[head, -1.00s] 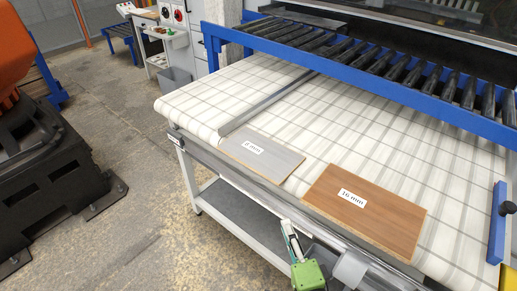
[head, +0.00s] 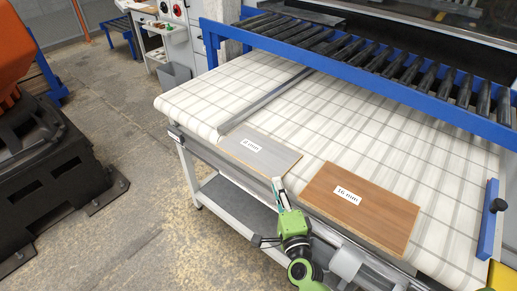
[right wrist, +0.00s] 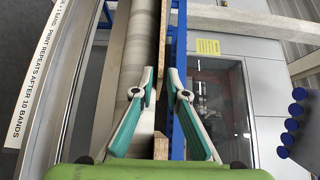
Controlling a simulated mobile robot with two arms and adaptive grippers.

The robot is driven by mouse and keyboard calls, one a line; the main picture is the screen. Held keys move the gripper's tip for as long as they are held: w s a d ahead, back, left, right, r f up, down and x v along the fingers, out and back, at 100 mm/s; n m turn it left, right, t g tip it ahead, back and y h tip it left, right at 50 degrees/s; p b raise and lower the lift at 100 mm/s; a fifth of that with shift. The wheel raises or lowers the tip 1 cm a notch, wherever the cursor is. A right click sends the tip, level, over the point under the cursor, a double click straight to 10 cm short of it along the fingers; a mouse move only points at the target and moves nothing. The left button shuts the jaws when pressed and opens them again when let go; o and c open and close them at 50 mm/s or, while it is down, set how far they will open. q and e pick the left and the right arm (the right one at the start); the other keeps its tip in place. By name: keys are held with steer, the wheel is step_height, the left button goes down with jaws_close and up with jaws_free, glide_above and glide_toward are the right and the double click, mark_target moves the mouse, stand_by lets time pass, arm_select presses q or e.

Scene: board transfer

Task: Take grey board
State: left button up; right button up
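The grey board (head: 275,159), with a white label, lies flat on the belt near the table's front edge. My right gripper (head: 279,184), green with pale fingers, is just in front of this board's front right corner in the head view. In the right wrist view its two teal-backed fingers (right wrist: 161,88) stand apart with a gap between the tips. A thin board edge (right wrist: 164,40) shows beyond them and another edge piece (right wrist: 161,147) shows nearer; I cannot tell which board each is. Nothing looks clamped. My left gripper is not in view.
A brown board (head: 380,209) labelled 16 mm lies right of the grey one, close to the gripper. A metal bar (head: 265,100) crosses the checked belt (head: 200,101) behind the grey board. Blue-railed rollers (head: 345,45) stand at the back. The belt's left part is clear.

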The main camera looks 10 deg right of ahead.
steer(key=shift+w+a, duration=0.1)
steer(key=shift+w, duration=1.45)
jaws_close()
steer(key=shift+r, duration=0.1)
